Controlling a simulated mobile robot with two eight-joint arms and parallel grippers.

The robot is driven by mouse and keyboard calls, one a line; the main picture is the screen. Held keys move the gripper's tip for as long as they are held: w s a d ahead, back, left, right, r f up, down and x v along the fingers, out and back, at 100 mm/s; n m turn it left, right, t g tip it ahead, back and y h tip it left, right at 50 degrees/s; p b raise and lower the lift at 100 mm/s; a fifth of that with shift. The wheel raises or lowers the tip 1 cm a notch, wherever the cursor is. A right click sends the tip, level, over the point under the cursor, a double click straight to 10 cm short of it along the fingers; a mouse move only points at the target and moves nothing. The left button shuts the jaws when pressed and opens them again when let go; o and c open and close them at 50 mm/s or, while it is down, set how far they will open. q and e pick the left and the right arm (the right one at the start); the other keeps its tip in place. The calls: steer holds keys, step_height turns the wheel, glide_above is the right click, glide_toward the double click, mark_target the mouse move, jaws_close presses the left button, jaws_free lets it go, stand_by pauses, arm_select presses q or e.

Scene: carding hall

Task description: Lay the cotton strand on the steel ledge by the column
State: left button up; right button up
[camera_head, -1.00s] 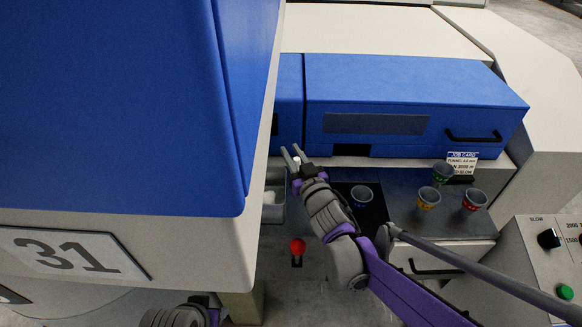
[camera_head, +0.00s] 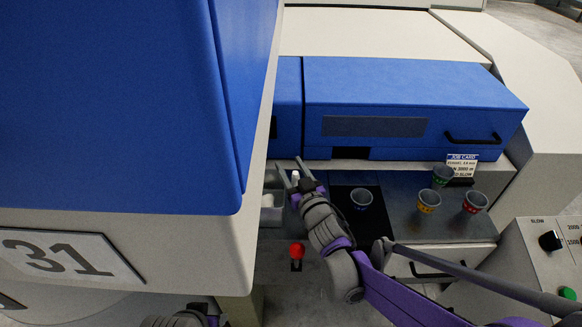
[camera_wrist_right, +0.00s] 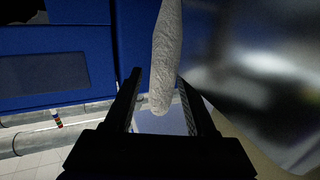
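My right gripper (camera_head: 290,167) is over the left end of the steel surface (camera_head: 403,192), beside the tall blue machine housing. In the right wrist view its fingers (camera_wrist_right: 160,85) stand on either side of the white, fluffy cotton strand (camera_wrist_right: 165,50), which they appear to hold. A small white bit of the strand (camera_head: 295,175) shows between the fingers in the head view. I cannot tell which metal strip is the ledge by the column. Part of my left arm shows at the bottom edge; its fingers are out of view.
A grey bin (camera_head: 273,221) with white cotton (camera_head: 267,200) stands left of the gripper. A red knob (camera_head: 297,250) rises in front. A blue cover (camera_head: 410,85) closes the back.

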steer(key=shift+r, duration=0.15)
steer(key=v, duration=1.2)
steer(key=d+h, duration=0.1)
steer(key=d, duration=0.1)
steer(key=d+f+m+h, duration=0.1)
steer(key=d, duration=0.1)
steer(key=s+d+m+h, duration=0.1)
steer(key=d+h, duration=0.1)
steer(key=shift+d+f+g, duration=0.3)
steer(key=shift+d, duration=0.05)
steer(key=s+d+h, duration=0.1)
steer(key=d+f+m+g, duration=0.1)
steer(key=s+d+f+h, duration=0.1)
steer(key=d, duration=0.1)
steer(key=shift+s+f+m+g+h, duration=0.1)
steer(key=shift+s+m+g+h, duration=0.2)
steer(key=shift+m+g, duration=0.1)
steer(key=s+d+f+g, duration=0.1)
steer(key=s+f+g, duration=0.3)
steer(key=s, duration=0.5)
steer(key=s+d+f+g, duration=0.2)
steer(key=s+f+g, duration=0.3)
steer(key=s, duration=0.5)
steer(key=shift+f+m, duration=0.3)
steer(key=shift+f, duration=0.15)
